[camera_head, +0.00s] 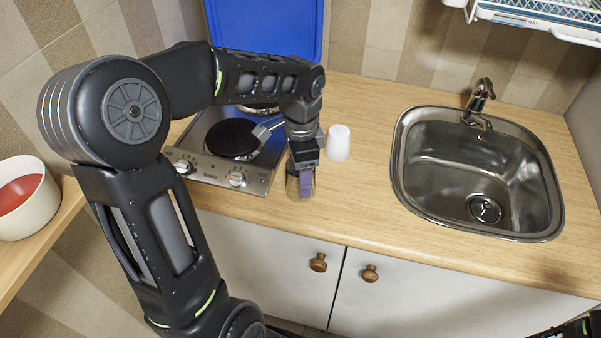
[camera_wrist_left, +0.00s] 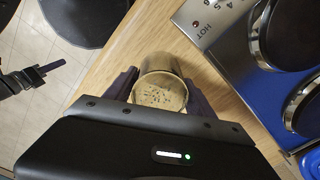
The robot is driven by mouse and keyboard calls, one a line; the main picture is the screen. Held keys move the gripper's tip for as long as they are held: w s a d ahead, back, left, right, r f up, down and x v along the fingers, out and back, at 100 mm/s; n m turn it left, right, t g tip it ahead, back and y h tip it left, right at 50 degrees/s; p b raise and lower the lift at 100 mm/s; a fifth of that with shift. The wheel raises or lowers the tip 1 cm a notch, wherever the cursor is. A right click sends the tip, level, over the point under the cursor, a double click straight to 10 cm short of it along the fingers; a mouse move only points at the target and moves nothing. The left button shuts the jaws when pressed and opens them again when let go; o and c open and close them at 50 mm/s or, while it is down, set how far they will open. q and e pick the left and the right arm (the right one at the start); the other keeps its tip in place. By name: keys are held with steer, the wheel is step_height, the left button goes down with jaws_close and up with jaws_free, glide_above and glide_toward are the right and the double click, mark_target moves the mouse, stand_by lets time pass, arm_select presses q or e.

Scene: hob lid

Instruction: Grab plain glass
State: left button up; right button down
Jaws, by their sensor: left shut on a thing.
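The plain glass (camera_head: 293,188) is clear and stands at the front of the wooden counter, just right of the hob. My left gripper (camera_head: 303,181) reaches down over it and is shut on it. In the left wrist view the glass (camera_wrist_left: 161,88) sits between the two dark fingers of my left gripper (camera_wrist_left: 160,86), with speckled counter colour showing through it. The gripper partly hides the glass in the head view. A dark piece of my right arm (camera_head: 575,328) shows at the bottom right corner; its finger state is unclear.
A white cup (camera_head: 338,143) stands close behind and right of the glass. The hob (camera_head: 213,170) with knobs and a raised blue lid (camera_head: 270,27) is to the left. A steel sink (camera_head: 415,165) is at the right. The counter between glass and sink is clear.

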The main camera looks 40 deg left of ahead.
arm_select(q)
step_height(320, 180, up, 10)
steer(key=shift+b, duration=0.35)
